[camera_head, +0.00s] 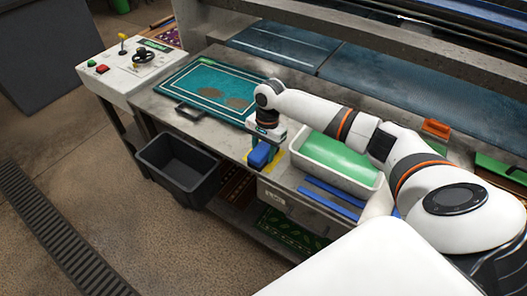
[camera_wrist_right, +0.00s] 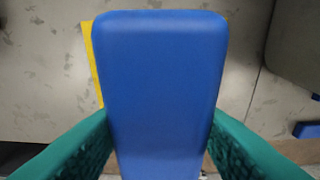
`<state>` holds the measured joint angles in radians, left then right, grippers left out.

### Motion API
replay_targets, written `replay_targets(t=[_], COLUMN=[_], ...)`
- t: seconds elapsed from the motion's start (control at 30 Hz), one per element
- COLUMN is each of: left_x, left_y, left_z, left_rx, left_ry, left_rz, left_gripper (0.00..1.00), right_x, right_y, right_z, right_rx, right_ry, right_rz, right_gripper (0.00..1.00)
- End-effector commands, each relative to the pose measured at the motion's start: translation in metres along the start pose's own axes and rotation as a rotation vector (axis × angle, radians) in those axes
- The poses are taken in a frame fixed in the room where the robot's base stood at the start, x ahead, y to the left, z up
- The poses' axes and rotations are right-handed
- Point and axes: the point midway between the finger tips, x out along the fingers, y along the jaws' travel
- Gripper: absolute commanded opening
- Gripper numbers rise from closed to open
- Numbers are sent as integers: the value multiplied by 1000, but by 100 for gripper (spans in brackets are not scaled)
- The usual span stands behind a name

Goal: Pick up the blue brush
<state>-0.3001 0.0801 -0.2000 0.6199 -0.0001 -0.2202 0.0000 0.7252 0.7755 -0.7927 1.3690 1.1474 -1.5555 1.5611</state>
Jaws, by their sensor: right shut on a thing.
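The blue brush (camera_head: 260,155) is at the front edge of the workbench in the head view, beneath my right gripper (camera_head: 266,138). In the right wrist view, the blue brush (camera_wrist_right: 160,80) fills the middle, between the green fingers of my right gripper (camera_wrist_right: 160,140). The fingers are shut on its sides. Its underside is hidden, so I cannot tell whether it touches the bench. A yellow patch (camera_wrist_right: 92,62) shows just beside and behind it. My left gripper is not in view.
A white tub with green contents (camera_head: 338,155) stands right of the brush. Blue bars (camera_head: 330,196) lie in front of it. A teal rug (camera_head: 215,88) lies on the bench to the left. A black bin (camera_head: 178,168) stands below, and a control box (camera_head: 135,65) is far left.

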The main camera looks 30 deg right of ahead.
Motion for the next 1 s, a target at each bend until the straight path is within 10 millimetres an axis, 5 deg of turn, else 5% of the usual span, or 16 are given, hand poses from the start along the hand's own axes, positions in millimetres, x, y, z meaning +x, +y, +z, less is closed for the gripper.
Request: replay_targets(t=[0.17, 0.6, 0.97, 1.0], left_x=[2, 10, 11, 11], left_y=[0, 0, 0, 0], left_z=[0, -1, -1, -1], left_rx=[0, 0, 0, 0], left_ry=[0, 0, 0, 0], left_rz=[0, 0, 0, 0], left_gripper=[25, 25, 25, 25], right_x=[-11, -89, -100, -100], right_y=[1, 1, 0, 0], right_z=[-1, -13, -15, -15], right_rx=[0, 0, 1, 1], right_ry=[-1, -1, 1, 1], right_rz=[2, 3, 1, 1], right_gripper=[20, 20, 20, 44])
